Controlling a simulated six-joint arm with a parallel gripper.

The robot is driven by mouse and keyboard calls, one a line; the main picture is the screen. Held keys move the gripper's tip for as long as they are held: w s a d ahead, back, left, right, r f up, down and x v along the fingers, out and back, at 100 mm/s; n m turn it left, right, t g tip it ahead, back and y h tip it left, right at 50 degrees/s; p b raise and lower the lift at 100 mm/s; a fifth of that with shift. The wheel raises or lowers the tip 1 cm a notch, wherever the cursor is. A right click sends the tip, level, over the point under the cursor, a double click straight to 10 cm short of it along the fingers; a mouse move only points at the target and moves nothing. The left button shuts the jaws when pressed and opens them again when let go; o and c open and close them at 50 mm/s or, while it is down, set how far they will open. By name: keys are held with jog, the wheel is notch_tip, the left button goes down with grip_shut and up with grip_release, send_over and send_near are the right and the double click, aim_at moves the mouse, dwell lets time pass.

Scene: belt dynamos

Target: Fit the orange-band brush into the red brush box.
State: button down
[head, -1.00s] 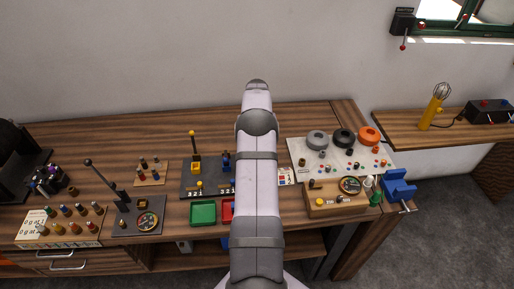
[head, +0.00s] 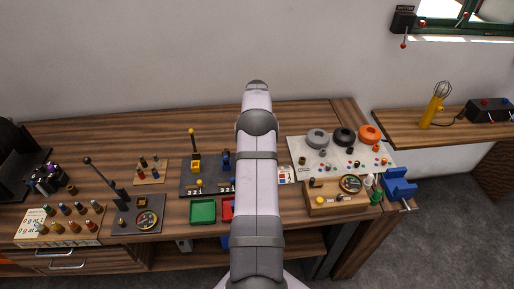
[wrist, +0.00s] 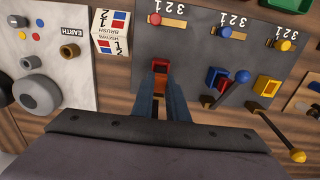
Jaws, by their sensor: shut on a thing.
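The red brush box (wrist: 160,63) stands on a dark grey board in the wrist view, straight ahead of my fingertips. My gripper (wrist: 160,88) is shut on the orange-band brush (wrist: 159,83), of which only a small orange-brown part shows between the fingers. The brush is at the near side of the red box in the picture; I cannot tell whether it is inside the box or just over it. In the head view my arm hides the gripper, the brush and the red box.
A blue box (wrist: 214,80) and a yellow box (wrist: 267,86) stand right of the red one, with knobbed levers beside them. A "brush" card block (wrist: 110,32) stands to the left. Numbered sliders lie beyond. Green tray (head: 203,212) sits in front of the board.

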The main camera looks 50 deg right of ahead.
jog(key=shift+f+b, duration=0.8)
jog(key=shift+f, duration=0.55)
jog(key=c, duration=1.7)
grip_release()
jog(key=shift+o, duration=0.2)
jog(key=shift+r, duration=0.1)
jog(key=shift+r+b, duration=1.5)
jog(key=shift+r, duration=2.15)
